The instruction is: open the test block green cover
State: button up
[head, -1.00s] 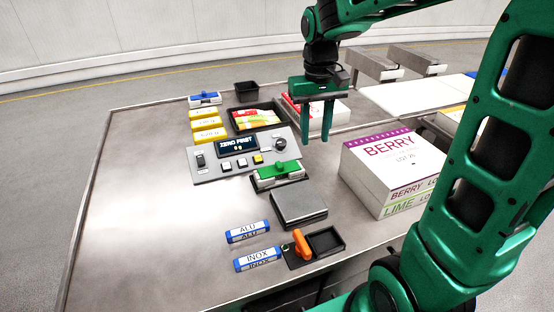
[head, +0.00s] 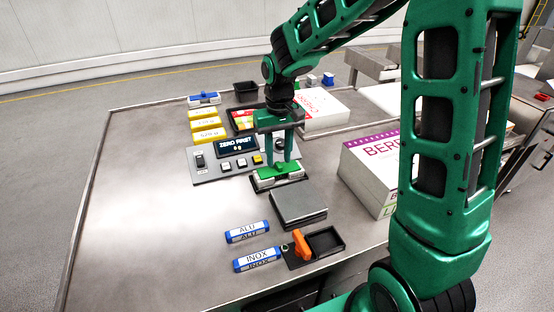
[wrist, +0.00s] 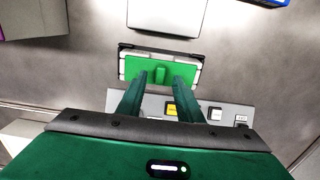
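The test block box with its green cover (head: 264,181) sits on the table just in front of the control panel. In the wrist view the green cover (wrist: 140,68) lies flat on the pale box, with a raised green knob (wrist: 160,75) at its middle. My gripper (head: 279,158) is above the cover, pointing down. In the wrist view its two fingers (wrist: 158,82) are apart, with the knob between and beyond their tips. Nothing is held. Whether the fingertips touch the cover cannot be told.
The grey control panel (head: 205,173) with display stands behind the box. A grey scale plate (head: 298,207) is in front. A berry carton (head: 365,180) stands to the right and a cherry carton (head: 325,112) behind right. The left of the table is clear.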

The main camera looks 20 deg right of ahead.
jog(key=shift+f, duration=0.8)
jog(key=shift+c, duration=0.4)
grip_shut()
